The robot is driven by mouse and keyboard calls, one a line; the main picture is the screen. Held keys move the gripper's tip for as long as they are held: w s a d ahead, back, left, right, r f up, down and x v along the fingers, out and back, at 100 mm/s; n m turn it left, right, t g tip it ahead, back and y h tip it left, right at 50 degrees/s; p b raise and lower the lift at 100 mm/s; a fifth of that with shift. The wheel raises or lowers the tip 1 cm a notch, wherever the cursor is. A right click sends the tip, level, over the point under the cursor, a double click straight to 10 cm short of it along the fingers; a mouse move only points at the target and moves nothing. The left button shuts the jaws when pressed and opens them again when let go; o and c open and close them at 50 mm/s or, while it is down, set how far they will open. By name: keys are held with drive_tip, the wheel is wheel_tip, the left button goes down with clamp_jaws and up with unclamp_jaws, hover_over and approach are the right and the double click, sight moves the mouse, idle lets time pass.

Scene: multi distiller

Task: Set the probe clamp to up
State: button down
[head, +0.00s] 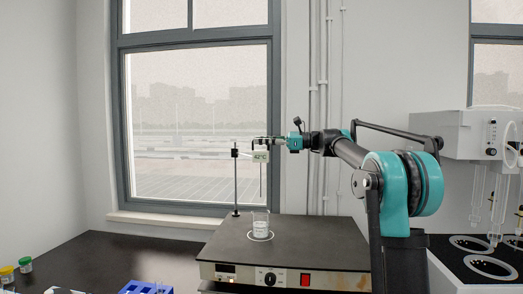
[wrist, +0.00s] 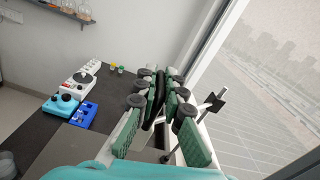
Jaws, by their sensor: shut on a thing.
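The upright stand rod (head: 236,185) is left of the probe. In the wrist view, the green-padded fingers (wrist: 160,85) close around a dark piece, the probe clamp (wrist: 151,112). The stand's black joint (wrist: 215,102) shows to their right. The exact grip is partly hidden.
The beaker, with clear liquid, stands on the hot plate (head: 205,255), which has a dial and a red switch. A window (head: 200,100) is behind. A glassware apparatus (head: 465,135) stands at right. Small coloured jars (head: 25,264) and a blue rack (head: 140,287) are front left.

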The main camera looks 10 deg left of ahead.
drive_tip(key=shift+r, duration=0.3)
drive_tip(key=c, duration=1.6)
unclamp_jaws()
drive_tip(key=shift+f, duration=0.1)
drive_tip(key=shift+c, duration=0.2)
drive_tip(key=shift+d, duration=0.15)
drive_tip(key=d, duration=1.1)
drive_tip(key=shift+s+d, duration=0.2)
drive_tip(key=shift+d, duration=0.2)
